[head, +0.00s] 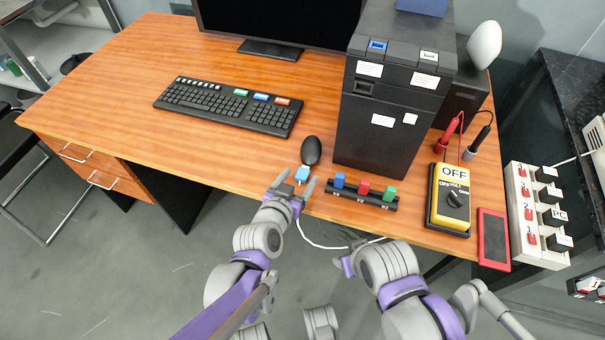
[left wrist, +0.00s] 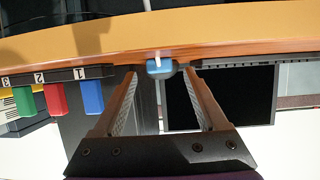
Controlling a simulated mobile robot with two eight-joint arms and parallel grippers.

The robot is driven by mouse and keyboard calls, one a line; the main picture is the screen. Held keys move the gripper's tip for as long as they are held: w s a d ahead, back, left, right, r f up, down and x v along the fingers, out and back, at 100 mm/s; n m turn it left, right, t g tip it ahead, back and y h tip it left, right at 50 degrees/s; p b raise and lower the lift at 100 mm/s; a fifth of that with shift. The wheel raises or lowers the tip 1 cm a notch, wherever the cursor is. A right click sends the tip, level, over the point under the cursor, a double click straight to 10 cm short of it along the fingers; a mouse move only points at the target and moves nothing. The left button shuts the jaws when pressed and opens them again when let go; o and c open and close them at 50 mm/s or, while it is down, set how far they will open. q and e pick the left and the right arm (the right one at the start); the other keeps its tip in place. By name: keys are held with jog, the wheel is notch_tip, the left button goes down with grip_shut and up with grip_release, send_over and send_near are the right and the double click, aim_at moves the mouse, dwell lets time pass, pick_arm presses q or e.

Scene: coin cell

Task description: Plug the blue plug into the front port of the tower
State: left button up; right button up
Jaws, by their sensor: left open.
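The light-blue plug (head: 302,174) is at the table's front edge, just left of the block rack. In the left wrist view the blue plug (left wrist: 160,67), with a white cable on it, shows between my fingertips. My left gripper (head: 293,185) is open, its fingers on either side of the plug; I cannot tell whether they touch it. The black tower (head: 385,140) stands upright at the back right. Its front has white labels and a dark port (head: 363,87); a blue slot (head: 377,46) is near its top. My right gripper (head: 350,258) is low before the table, its fingers unclear.
A black mouse (head: 311,150) sits behind the plug. A keyboard (head: 230,105), a yellow meter (head: 449,197) and a red slab (head: 493,238) are also on the table. The left tabletop is clear.

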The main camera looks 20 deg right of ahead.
pick_arm(q)
jog(key=shift+x, duration=1)
pick_arm(e)
jog(key=shift+f, duration=0.2)
pick_arm(q)
jog(key=shift+c, duration=0.2)
grip_shut()
